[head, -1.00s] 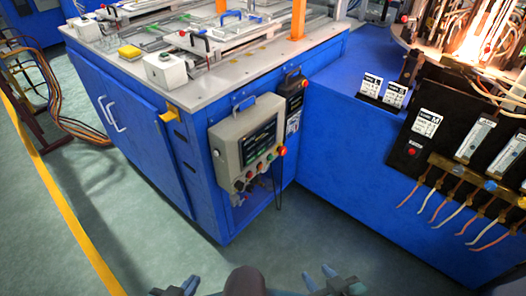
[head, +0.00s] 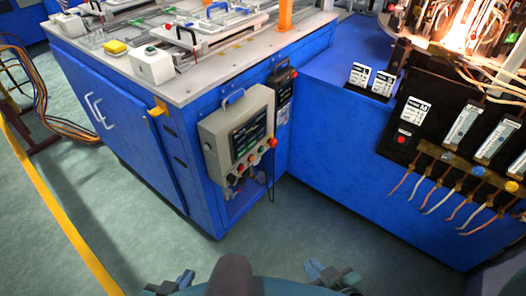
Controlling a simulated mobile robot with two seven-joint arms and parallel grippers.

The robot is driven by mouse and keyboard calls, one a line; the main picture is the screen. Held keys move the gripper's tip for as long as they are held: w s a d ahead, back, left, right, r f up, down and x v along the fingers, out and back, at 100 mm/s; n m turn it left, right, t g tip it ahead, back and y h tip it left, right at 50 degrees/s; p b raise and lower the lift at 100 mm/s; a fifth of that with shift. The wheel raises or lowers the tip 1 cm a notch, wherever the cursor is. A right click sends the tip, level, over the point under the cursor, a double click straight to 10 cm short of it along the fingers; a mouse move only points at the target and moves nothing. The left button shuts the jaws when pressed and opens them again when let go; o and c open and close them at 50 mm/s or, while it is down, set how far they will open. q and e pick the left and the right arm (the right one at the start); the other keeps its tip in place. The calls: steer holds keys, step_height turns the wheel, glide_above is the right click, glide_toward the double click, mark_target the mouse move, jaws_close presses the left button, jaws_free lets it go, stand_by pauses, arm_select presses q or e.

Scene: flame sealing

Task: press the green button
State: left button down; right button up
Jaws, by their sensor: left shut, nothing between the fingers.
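A grey control box (head: 212,140) with a dark screen (head: 248,136) hangs on the front of the blue cabinet. A row of small coloured buttons (head: 252,158) runs below the screen, with a larger red knob (head: 272,143) at its right end. The buttons are too small to tell surely which one is green. My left gripper (head: 178,282) is at the bottom edge, shut and empty, well short of the box. My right gripper (head: 327,273) is at the bottom edge to the right, also away from the box; its jaw opening is unclear.
A second blue bench (head: 335,130) with a black panel (head: 400,140) and hanging wires stands at right. The green floor (head: 270,235) before the cabinet is clear.

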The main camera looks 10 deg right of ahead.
jaws_close()
steer(key=shift+w+r, duration=0.15)
steer(key=shift+w, duration=0.15)
arm_select(q)
steer(key=shift+w, duration=0.1)
arm_select(e)
steer(key=shift+s, duration=0.2)
stand_by(0.7)
